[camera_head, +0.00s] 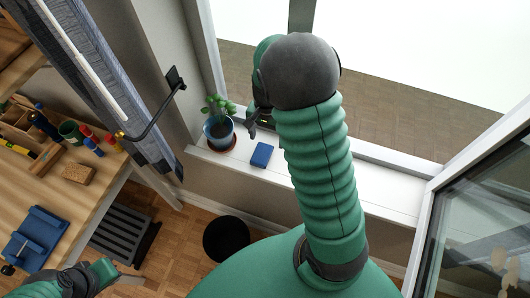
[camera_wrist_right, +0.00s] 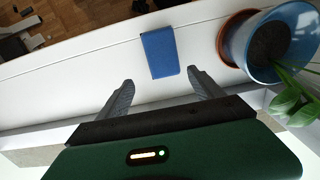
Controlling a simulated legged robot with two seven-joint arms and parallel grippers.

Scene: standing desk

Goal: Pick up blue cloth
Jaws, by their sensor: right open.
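A small folded blue cloth (camera_head: 262,154) lies flat on the white windowsill, to the right of a potted plant. It also shows in the right wrist view (camera_wrist_right: 160,50), just beyond the gap between the fingertips. My right gripper (camera_head: 258,122) is over the sill, on the window side of the cloth, partly hidden by my own arm. In the right wrist view my right gripper (camera_wrist_right: 160,77) has its fingers spread wide with nothing held between them. My left gripper (camera_head: 118,280) is at the bottom left near the desk; its jaws are unclear.
The plant in its blue pot (camera_head: 218,131) stands close left of the cloth on the sill (camera_head: 385,197). An open window frame (camera_head: 440,180) is at the right. The wooden desk (camera_head: 40,185) at left holds tools and a blue object (camera_head: 38,236). A black bin (camera_head: 226,239) stands below.

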